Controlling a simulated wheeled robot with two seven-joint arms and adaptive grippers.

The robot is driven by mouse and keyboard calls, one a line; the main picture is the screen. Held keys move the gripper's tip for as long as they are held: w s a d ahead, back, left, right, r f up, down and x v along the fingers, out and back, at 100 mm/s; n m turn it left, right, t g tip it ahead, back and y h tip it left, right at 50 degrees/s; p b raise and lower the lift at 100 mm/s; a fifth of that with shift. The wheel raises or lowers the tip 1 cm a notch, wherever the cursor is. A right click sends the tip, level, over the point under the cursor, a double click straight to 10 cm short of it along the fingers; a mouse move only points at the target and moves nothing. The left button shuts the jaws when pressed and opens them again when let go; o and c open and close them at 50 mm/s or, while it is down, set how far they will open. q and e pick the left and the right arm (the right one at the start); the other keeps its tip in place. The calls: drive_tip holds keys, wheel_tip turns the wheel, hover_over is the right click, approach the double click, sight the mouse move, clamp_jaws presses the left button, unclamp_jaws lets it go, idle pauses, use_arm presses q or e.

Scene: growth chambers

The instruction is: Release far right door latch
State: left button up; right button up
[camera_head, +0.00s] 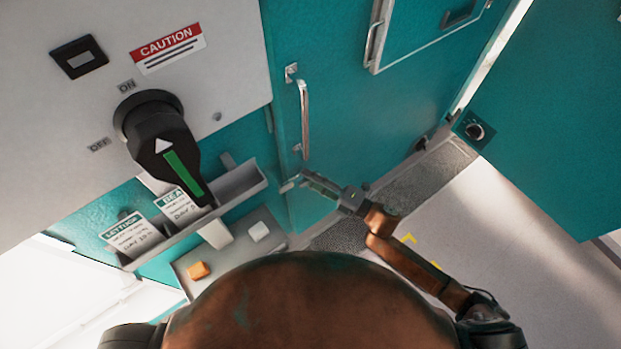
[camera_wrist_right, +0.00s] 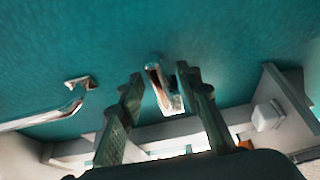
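The teal door (camera_head: 345,120) in the head view has a long vertical metal handle (camera_head: 304,120). A small metal latch (camera_head: 289,184) sits low near the door's left edge, below the handle. My right gripper (camera_head: 308,181) reaches it from the lower right. In the right wrist view, my right gripper (camera_wrist_right: 160,76) is open, with one finger on each side of the latch (camera_wrist_right: 156,80). I cannot tell whether either finger touches it. The handle (camera_wrist_right: 68,108) shows to the left there. My left gripper is not in view.
A pale panel with a black rotary switch (camera_head: 158,135) and a caution label (camera_head: 168,48) stands left. Below it are a grey label holder (camera_head: 240,184) and a shelf with an orange block (camera_head: 197,271) and a white block (camera_head: 258,231). Another teal panel (camera_head: 560,120) stands right; floor between is clear.

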clamp_jaws()
idle(0.4)
drive_tip(key=shift+f+m, duration=0.1)
drive_tip(key=shift+m, duration=0.2)
drive_tip(key=m+t+y+b, duration=0.1)
drive_tip(key=m, duration=0.2)
drive_tip(key=shift+m, duration=0.3)
drive_tip(key=m+t, duration=0.2)
drive_tip(key=m, duration=0.3)
drive_tip(key=shift+f, duration=0.1)
drive_tip(key=m+t, duration=0.1)
drive_tip(key=m, duration=0.2)
drive_tip(key=m+t, duration=0.2)
drive_tip(key=m, duration=0.1)
drive_tip(key=shift+a+h, duration=0.1)
drive_tip(key=shift+h, duration=0.2)
drive_tip(key=m+t+h+p, duration=0.1)
drive_tip(key=m, duration=0.2)
drive_tip(key=m+t+h+p, duration=0.1)
drive_tip(key=m+t, duration=0.1)
drive_tip(key=m, duration=0.2)
drive_tip(key=shift+s+h, duration=0.1)
drive_tip(key=shift+h, duration=0.2)
drive_tip(key=shift+m, duration=0.3)
